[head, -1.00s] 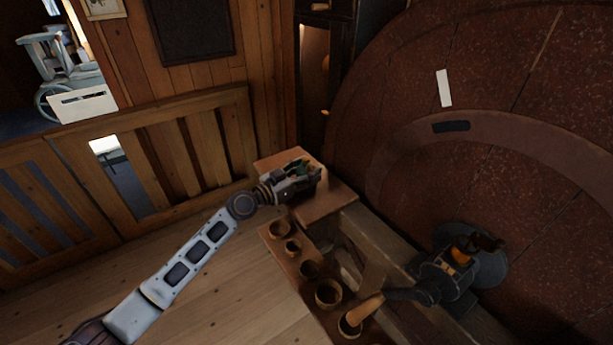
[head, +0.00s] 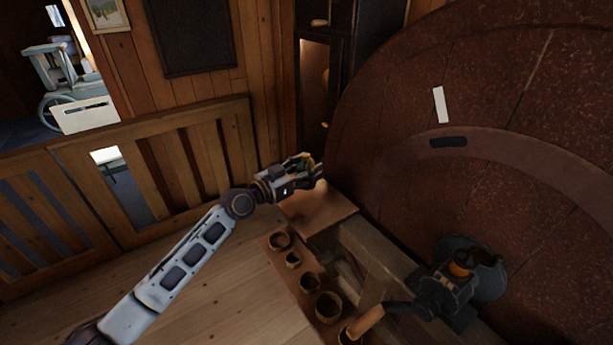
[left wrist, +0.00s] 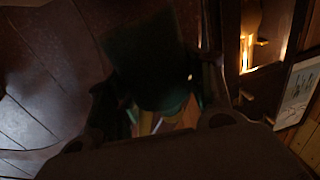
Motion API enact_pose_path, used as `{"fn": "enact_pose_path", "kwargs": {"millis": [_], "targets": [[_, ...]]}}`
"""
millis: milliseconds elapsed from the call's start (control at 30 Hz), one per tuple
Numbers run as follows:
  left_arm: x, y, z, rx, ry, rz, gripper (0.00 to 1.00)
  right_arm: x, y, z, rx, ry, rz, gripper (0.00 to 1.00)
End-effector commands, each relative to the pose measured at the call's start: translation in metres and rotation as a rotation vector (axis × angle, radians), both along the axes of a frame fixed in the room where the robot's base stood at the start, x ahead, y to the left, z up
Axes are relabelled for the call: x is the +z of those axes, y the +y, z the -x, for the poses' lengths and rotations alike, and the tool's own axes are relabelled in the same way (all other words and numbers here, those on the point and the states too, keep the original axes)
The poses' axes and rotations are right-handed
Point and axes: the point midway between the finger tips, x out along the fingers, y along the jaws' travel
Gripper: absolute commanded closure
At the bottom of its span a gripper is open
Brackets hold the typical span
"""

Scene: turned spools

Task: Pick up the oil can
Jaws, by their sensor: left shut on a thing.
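My left gripper (head: 309,171) is at the centre of the head view, above the small wooden ledge (head: 322,207) at the bench's far end. It is shut on the oil can, a dark green thing that shows as a small green patch between the fingers (head: 297,160). The left wrist view shows the oil can (left wrist: 150,65) large and dark between the two fingers. Its lower end is in shadow. The can appears clear of the ledge. My right gripper is not in view.
Several round wooden cups (head: 328,306) stand in a row on a board nearer me. A dark metal fixture with an orange part (head: 461,269) and a wooden handle (head: 368,320) sits at the right. A huge reddish wheel (head: 480,90) fills the right side. A slatted railing (head: 130,175) stands at left.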

Motion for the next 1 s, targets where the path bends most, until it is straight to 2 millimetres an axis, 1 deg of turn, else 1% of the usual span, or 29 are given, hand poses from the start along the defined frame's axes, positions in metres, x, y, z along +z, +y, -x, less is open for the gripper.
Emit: {"fn": "enact_pose_path", "kwargs": {"millis": [33, 100, 200, 333, 500, 1000], "targets": [[0.011, 0.000, 0.000, 0.000, -0.006, 0.003, 0.72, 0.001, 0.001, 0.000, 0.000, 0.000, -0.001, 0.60], [0.019, 0.000, 0.000, 0.001, -0.006, 0.002, 0.72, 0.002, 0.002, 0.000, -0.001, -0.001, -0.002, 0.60], [0.030, 0.000, 0.000, 0.000, -0.006, 0.003, 0.72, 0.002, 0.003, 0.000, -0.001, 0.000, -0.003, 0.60], [0.039, 0.000, 0.000, 0.000, -0.004, 0.002, 0.72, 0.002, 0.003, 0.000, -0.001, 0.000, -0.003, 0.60], [0.044, 0.000, 0.000, 0.001, -0.003, 0.003, 0.72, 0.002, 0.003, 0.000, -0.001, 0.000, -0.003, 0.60], [0.043, 0.000, 0.000, 0.001, -0.002, 0.002, 0.72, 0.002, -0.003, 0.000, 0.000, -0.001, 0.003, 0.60]]}}
